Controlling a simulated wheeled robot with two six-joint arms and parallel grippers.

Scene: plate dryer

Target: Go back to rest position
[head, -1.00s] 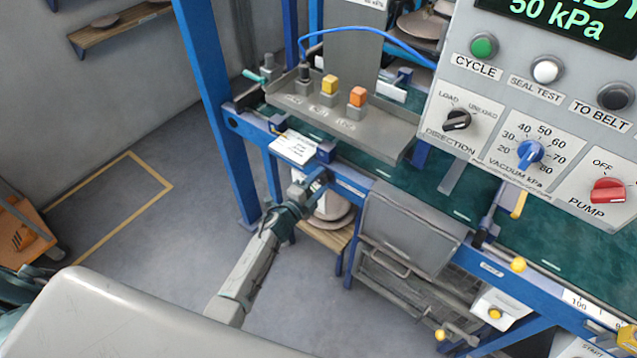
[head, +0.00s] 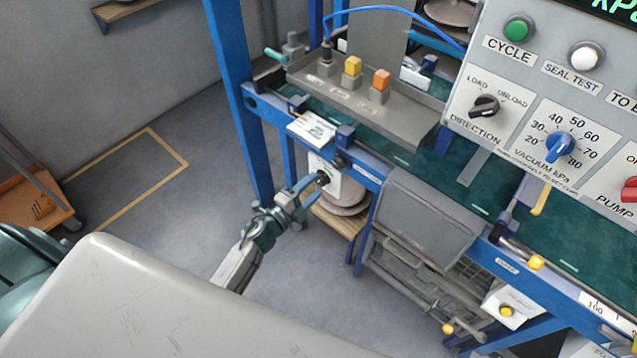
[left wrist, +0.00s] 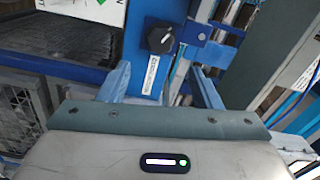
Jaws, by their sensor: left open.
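My left gripper (head: 306,189) is open and empty. In the left wrist view, the two blue fingers of the left gripper (left wrist: 164,84) are spread apart. The black knob (left wrist: 161,38) shows beyond them, apart from both fingers. My right gripper is not in view.
The blue machine frame (head: 236,110) stands close beyond the gripper. A grey hinged box (head: 428,220) is to its right, and a control panel (head: 560,100) is at upper right. Open grey floor (head: 150,225) lies to the left, with an orange cart (head: 35,200).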

